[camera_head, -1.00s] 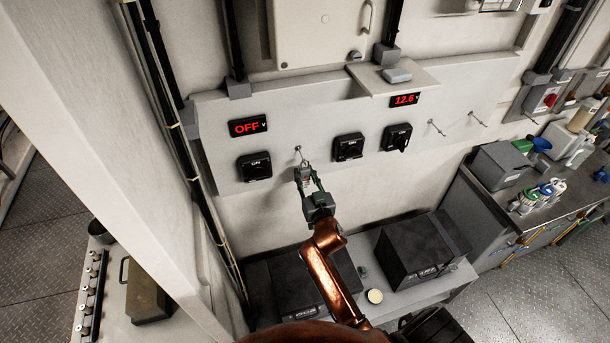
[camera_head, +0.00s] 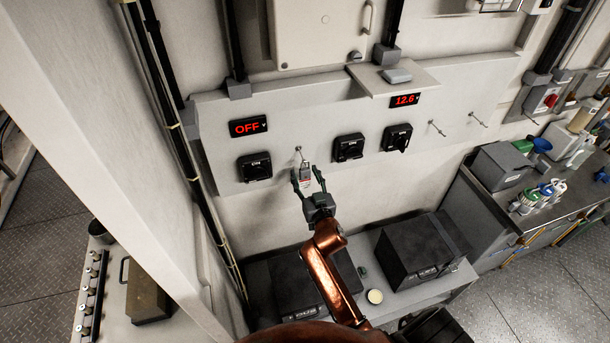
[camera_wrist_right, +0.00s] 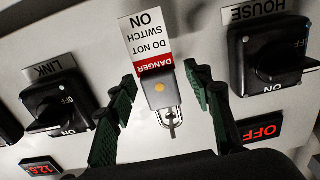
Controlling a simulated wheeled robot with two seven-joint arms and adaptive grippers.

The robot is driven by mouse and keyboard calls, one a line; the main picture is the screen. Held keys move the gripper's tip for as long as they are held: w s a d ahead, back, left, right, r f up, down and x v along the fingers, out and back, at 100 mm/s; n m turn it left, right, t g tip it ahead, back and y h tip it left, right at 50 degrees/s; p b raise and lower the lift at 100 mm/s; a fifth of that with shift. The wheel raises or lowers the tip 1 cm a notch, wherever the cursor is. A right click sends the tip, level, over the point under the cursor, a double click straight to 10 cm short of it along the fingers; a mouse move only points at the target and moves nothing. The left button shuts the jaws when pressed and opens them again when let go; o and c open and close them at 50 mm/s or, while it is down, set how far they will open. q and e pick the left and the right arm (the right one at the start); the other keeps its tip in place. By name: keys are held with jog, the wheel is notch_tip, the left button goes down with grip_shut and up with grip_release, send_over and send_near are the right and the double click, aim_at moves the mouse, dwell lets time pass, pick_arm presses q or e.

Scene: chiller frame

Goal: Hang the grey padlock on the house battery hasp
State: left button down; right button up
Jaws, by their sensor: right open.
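The grey padlock (camera_wrist_right: 158,93) hangs by its shackle at the wire peg (camera_head: 298,150) on the panel, between the HOUSE switch (camera_wrist_right: 272,58) and the LINK switch (camera_wrist_right: 60,108). A red and white DANGER tag (camera_wrist_right: 148,45) is with it. In the head view the padlock (camera_head: 305,174) is small, below the peg. My right gripper (camera_head: 307,179) is open, its fingers on either side of the padlock with gaps in the wrist view (camera_wrist_right: 158,98). The shackle's exact seat on the peg is hard to tell. My left gripper is out of view.
The display by the HOUSE switch reads OFF (camera_head: 248,127). Two more pegs (camera_head: 437,128) on the right of the panel are empty. Black battery boxes (camera_head: 420,250) stand on a low bench below. A small shelf (camera_head: 395,77) juts out above the panel.

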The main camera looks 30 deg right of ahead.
jog(key=v, duration=1.2)
jog(key=s+d+f+g, duration=0.4)
jog(key=s+f+g, duration=0.3)
jog(key=s+f, duration=0.45)
jog(key=s+a+f+n+g+y, duration=0.35)
jog(key=s+f+g, duration=0.35)
jog(key=s+f, duration=0.6)
notch_tip(320, 180, down, 29)
jog(key=s+a+g+b, duration=0.1)
jog(key=s+a+b, duration=0.1)
jog(key=s+b, duration=0.15)
jog(key=s+f+b, duration=0.2)
jog(key=s+f, duration=0.8)
jog(key=f, duration=0.2)
jog(key=s+f+g+b, duration=0.1)
jog(key=s+f+b, duration=0.1)
jog(key=s+f, duration=0.7)
notch_tip(320, 180, down, 4)
jog(key=shift+s+r+n+y, duration=0.2)
jog(key=shift+s+n+y, duration=0.15)
jog(key=shift+s, duration=0.05)
